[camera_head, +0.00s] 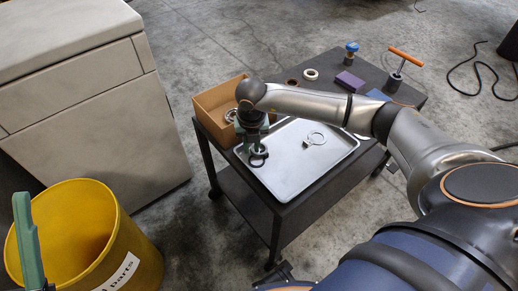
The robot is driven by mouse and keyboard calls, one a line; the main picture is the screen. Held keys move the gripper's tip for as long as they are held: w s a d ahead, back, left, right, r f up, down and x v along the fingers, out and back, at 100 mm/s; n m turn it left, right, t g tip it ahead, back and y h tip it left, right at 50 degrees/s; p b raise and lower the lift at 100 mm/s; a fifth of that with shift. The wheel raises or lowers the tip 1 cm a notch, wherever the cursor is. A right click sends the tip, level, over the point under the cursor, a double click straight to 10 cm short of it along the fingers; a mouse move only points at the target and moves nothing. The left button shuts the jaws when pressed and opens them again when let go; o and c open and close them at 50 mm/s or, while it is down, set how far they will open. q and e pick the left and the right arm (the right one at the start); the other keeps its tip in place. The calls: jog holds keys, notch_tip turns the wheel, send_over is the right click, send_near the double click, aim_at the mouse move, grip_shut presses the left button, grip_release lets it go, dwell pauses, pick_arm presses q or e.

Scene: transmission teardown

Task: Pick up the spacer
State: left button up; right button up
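My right gripper (257,152) points down over the left part of the metal tray (290,182). A small ring-like shape shows at its fingertips, but it is too small to tell whether the fingers are closed on it or what it is. No ring can be named the spacer for certain. A pale cream ring (310,74) lies at the back of the dark cart, and a thin metal ring with a tab (315,138) lies on the tray. A green part at the far left edge looks like my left gripper (30,245); its fingertips are not clear.
An open cardboard box (213,107) holding metal rings stands left of the tray on the cart (296,207). A purple block (349,81), a blue-topped part (351,52) and an orange-handled tool (405,57) stand behind. A yellow bin (135,245) and a pale cabinet (95,110) stand left.

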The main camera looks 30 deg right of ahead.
grip_shut()
dwell(0.4)
